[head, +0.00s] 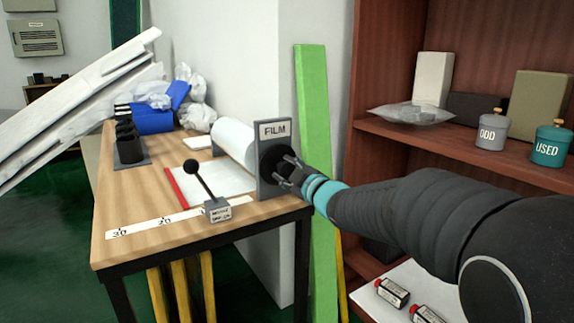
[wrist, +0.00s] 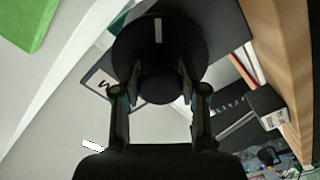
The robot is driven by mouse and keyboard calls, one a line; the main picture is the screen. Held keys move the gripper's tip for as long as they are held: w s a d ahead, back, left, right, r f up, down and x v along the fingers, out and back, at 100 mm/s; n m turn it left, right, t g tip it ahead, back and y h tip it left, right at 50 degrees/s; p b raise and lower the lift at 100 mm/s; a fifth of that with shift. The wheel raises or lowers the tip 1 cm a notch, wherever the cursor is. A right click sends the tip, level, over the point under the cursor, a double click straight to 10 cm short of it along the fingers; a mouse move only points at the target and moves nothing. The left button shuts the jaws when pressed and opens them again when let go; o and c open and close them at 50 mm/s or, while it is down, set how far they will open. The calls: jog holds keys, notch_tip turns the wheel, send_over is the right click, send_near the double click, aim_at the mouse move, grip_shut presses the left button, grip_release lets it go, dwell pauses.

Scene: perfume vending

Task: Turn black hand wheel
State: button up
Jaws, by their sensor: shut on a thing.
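The black hand wheel (head: 276,158) is mounted on the grey plate labelled FILM (head: 274,131), at the right end of the white film roll (head: 232,139). In the wrist view the wheel (wrist: 160,48) is a dark disc with a white mark and a round hub facing me. My gripper (head: 292,170) is at the wheel from the right. Its two fingers (wrist: 160,95) are shut on the hub, one on each side. The fingertips partly cover the wheel in the head view.
A small lever with a black ball knob (head: 191,167) stands on the wooden table (head: 146,195) left of the wheel. A green board (head: 312,130) leans upright behind my gripper. A brown shelf (head: 390,130) with canisters is at the right.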

jog(key=m+p, duration=0.3)
jog(key=m, duration=0.2)
jog(key=shift+a+r+m, duration=0.1)
jog(key=shift+m, duration=0.2)
jog(key=m+p, duration=0.2)
jog(key=m, duration=0.3)
jog(key=shift+s+a+m+p, duration=0.1)
jog(key=shift+m+p, duration=0.2)
jog(key=shift+m, duration=0.1)
jog(key=o, duration=1.1)
jog(key=shift+f, duration=0.2)
jog(key=v, duration=1.2)
